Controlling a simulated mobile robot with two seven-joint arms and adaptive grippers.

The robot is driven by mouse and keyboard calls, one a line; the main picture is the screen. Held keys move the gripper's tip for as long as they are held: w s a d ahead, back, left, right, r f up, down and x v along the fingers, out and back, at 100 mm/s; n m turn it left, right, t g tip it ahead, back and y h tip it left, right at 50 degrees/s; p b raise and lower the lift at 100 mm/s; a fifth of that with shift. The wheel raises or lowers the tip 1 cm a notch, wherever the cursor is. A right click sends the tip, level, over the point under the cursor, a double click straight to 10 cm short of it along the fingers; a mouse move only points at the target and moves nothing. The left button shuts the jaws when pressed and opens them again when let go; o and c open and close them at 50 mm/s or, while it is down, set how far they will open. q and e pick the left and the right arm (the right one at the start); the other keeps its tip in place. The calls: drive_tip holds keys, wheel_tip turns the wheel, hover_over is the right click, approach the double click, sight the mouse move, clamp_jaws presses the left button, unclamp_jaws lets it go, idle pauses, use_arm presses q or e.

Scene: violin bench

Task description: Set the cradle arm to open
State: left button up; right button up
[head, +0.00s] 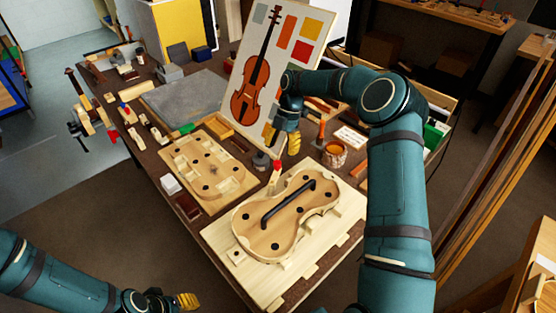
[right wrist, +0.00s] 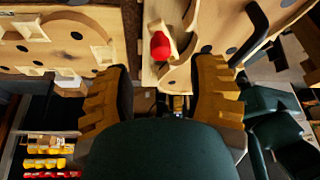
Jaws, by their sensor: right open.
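A pale wooden arm with a red knob (head: 277,165), which looks like the cradle arm, stands at the far edge of the violin-shaped wooden cradle (head: 240,252). The red knob (right wrist: 160,45) also shows in the right wrist view, ahead of the gap between my fingers. My right gripper (head: 287,143) is open and empty, above and behind the knob, apart from it. Its yellow ribbed fingers (right wrist: 160,100) are spread wide in the right wrist view. My left gripper (head: 182,301) is at the bottom left, off the bench, its jaw state unclear.
A black handle (head: 288,203) lies across the cradle's inside. A second wooden mould (head: 207,165) lies to the left. An orange pot (head: 334,154) stands right of my right gripper. A panel with a violin picture (head: 272,50) leans behind. A grey slab (head: 185,98) lies at the back left.

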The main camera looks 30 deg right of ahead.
drive_tip(key=shift+v, duration=2.8)
drive_tip(key=shift+a, duration=0.1)
